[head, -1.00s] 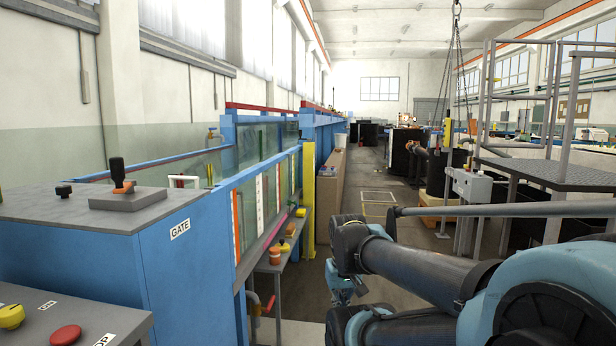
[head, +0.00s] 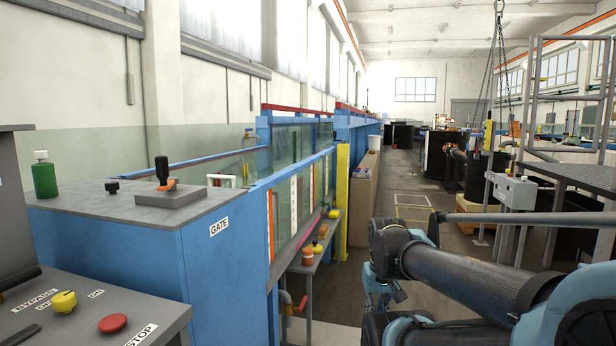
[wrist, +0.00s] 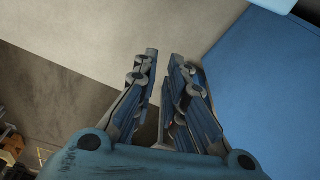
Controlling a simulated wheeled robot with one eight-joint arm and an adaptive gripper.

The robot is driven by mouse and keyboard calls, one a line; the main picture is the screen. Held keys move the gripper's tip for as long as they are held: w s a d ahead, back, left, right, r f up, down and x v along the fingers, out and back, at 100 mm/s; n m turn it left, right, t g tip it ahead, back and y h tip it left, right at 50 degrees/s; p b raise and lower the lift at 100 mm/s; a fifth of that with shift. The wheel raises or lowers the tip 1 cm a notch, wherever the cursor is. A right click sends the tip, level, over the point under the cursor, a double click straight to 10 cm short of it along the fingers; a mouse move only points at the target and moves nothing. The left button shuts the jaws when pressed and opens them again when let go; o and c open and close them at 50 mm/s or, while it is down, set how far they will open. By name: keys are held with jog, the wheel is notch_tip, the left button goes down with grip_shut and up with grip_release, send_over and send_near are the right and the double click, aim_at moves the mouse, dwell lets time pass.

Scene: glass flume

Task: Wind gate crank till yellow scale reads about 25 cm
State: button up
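The gate crank (head: 162,172), a black upright knob on an orange arm, stands on a grey plate on top of the blue GATE cabinet (head: 215,265), left of centre in the head view. Several scale strips stand along the glass flume, one orange (head: 270,228) and one white (head: 293,205). A broad yellow upright (head: 342,205) stands at their far end. I cannot tell which is the yellow scale, and no reading is legible. My gripper (wrist: 164,57) is open and empty in the wrist view, above floor and beside a blue panel. It is apart from the crank.
A control panel with a red STOP button (head: 112,323) and a yellow BYPASS knob (head: 64,302) is at the lower left. A green bottle (head: 44,178) stands behind it. A grey shelf (head: 312,255) holds jars beside the flume.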

jog(key=o, duration=0.4)
jog(key=shift+o, duration=0.5)
jog(key=shift+s+r, duration=0.1)
jog(key=w+a+r+n, duration=0.1)
jog(key=w+a+r, duration=0.2)
jog(key=r, duration=0.4)
jog(key=w+a+r+n, duration=0.1)
jog(key=w+a+r, duration=0.2)
jog(key=r, duration=0.4)
jog(key=w+a+r, duration=0.3)
jog(key=w+r, duration=0.1)
jog(key=r, duration=0.2)
jog(key=w+a+r+n+g, duration=0.1)
jog(key=w+a+r+n, duration=0.3)
jog(key=a+r, duration=1.3)
notch_tip(320, 180, up, 18)
jog(key=n+g, duration=0.1)
jog(key=n, duration=0.2)
send_over(163, 168)
jog(key=w, duration=0.1)
jog(key=f, duration=1.7)
jog(key=shift+w+a, duration=0.15)
jog(key=shift+a, duration=0.25)
